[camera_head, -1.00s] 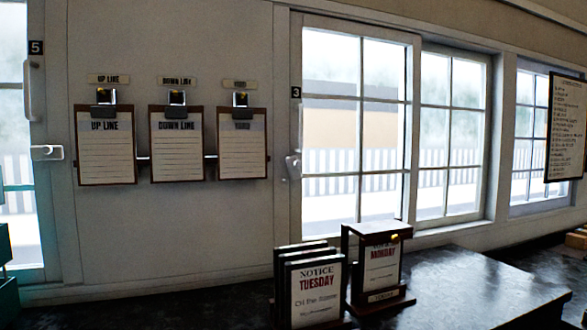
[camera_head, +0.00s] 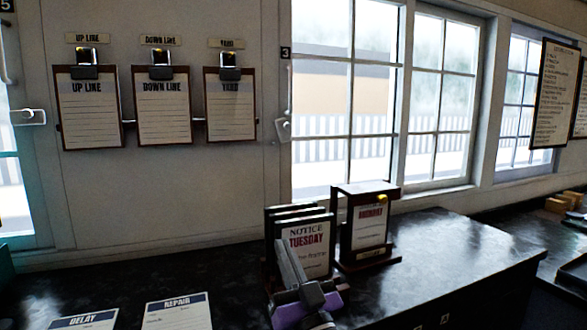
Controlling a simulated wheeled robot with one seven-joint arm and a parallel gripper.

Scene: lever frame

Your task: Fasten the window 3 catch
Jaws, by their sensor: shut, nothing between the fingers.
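Window 3 (camera_head: 350,62) is the tall paned window right of the clipboards, with a small black "3" plate (camera_head: 285,53) on its left frame. Its catch (camera_head: 284,129) is a small pale metal piece at the left edge of the window, below the plate. It looks tilted, and I cannot tell whether it is engaged. My gripper (camera_head: 285,250) is at the bottom centre, well below the catch and apart from it. Its fingers are shut and empty, pointing up in front of the notice stand.
A "Tuesday" notice stand (camera_head: 308,248) and a "Monday" stand (camera_head: 370,225) are on the dark counter (camera_head: 455,240) below the window. Two cards, Delay (camera_head: 85,320) and Repair (camera_head: 178,311), lie at the left front. Window 5's catch (camera_head: 28,117) has a horizontal lever. Three clipboards (camera_head: 164,105) hang on the wall.

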